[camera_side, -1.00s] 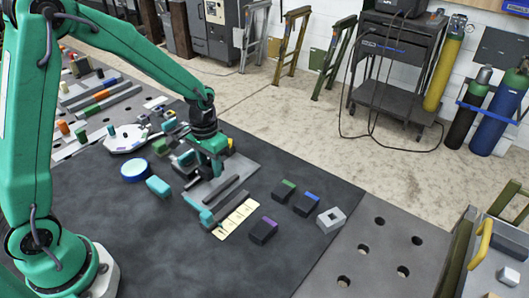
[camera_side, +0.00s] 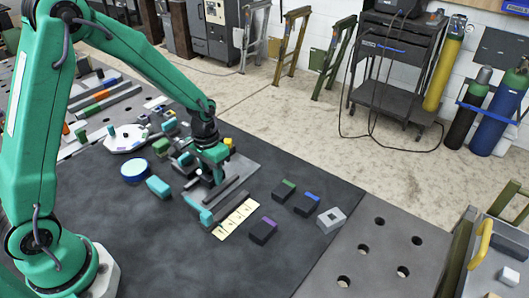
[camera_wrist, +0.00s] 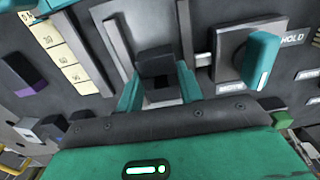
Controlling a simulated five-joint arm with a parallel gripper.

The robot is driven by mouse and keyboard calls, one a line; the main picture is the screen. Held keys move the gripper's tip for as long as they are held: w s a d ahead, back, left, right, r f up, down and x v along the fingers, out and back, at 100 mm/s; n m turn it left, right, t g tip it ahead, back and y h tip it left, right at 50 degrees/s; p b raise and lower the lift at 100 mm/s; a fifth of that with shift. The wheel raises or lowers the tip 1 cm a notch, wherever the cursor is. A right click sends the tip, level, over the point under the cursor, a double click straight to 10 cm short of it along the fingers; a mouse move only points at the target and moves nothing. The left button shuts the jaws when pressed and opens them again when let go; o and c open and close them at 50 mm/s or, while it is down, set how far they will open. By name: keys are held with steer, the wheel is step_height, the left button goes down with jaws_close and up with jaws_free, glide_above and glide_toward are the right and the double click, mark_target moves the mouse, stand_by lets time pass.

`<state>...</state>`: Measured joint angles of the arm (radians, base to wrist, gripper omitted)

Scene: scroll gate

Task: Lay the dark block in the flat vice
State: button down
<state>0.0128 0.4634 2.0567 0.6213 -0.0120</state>
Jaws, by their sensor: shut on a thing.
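My gripper (camera_wrist: 160,92) has its two teal fingers shut on a dark block (camera_wrist: 158,66), seen from above in the wrist view. The flat vice shows there as two long grey bars (camera_wrist: 114,46) with a lighter grey strip between them. The block is over the gap between the bars; I cannot tell whether it touches the vice floor. In the side view my gripper (camera_side: 216,178) is low at the far end of the vice bars (camera_side: 232,192), and its fingers mostly hide the block.
A cream scale strip (camera_side: 237,219) lies along the vice. Blocks with purple (camera_side: 263,230), blue (camera_side: 306,203) and green (camera_side: 284,190) markings stand to its right. A teal handle (camera_wrist: 261,60) is near my gripper in the wrist view. The front of the dark mat is clear.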

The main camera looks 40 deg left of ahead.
steer(key=shift+f, duration=0.45)
steer(key=c, duration=1)
jaws_free()
steer(key=shift+s, duration=0.1)
steer(key=shift+r, duration=0.15)
steer(key=shift+o, duration=0.4)
step_height(320, 180, up, 13)
steer(key=shift+r, duration=0.1)
